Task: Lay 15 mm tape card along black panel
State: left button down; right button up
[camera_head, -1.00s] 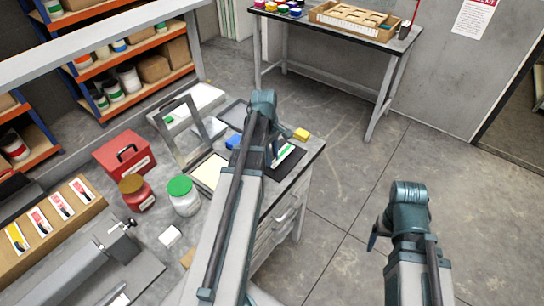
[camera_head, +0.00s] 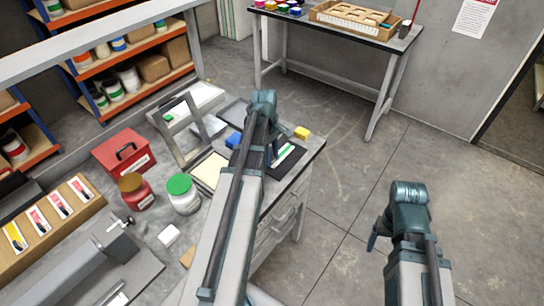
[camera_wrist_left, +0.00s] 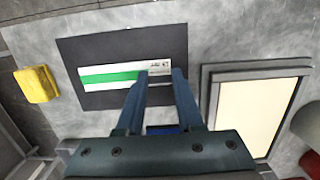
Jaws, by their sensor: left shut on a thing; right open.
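The tape card, white with a green stripe (camera_wrist_left: 112,77), lies over the black panel (camera_wrist_left: 120,44), lengthwise along it in the left wrist view. It also shows in the head view (camera_head: 286,153), over the dark panel (camera_head: 291,166) near the bench's right edge. My left gripper (camera_wrist_left: 161,73) is shut on the card's printed right end; in the head view its arm partly hides card and panel. I cannot tell whether the card fully touches the panel. My right gripper (camera_head: 374,236) is open and empty above the floor, right of the bench.
A yellow block (camera_wrist_left: 37,84) sits left of the panel in the wrist view. A dark-framed cream screen (camera_wrist_left: 256,110) lies to its right. A blue object (camera_head: 233,140), green-lidded jar (camera_head: 183,194), red-brown jar (camera_head: 136,191) and red box (camera_head: 121,152) stand on the bench.

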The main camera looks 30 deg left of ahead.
pick_arm(q)
jog(key=shift+f, duration=0.1)
dwell(0.3)
jog(key=shift+c, duration=2.3)
grip_release()
jog(key=o, duration=0.5)
jog(key=shift+c, duration=0.2)
jog(key=shift+r+p, duration=2.95)
jog(key=shift+r, duration=0.1)
jog(key=shift+f, duration=0.15)
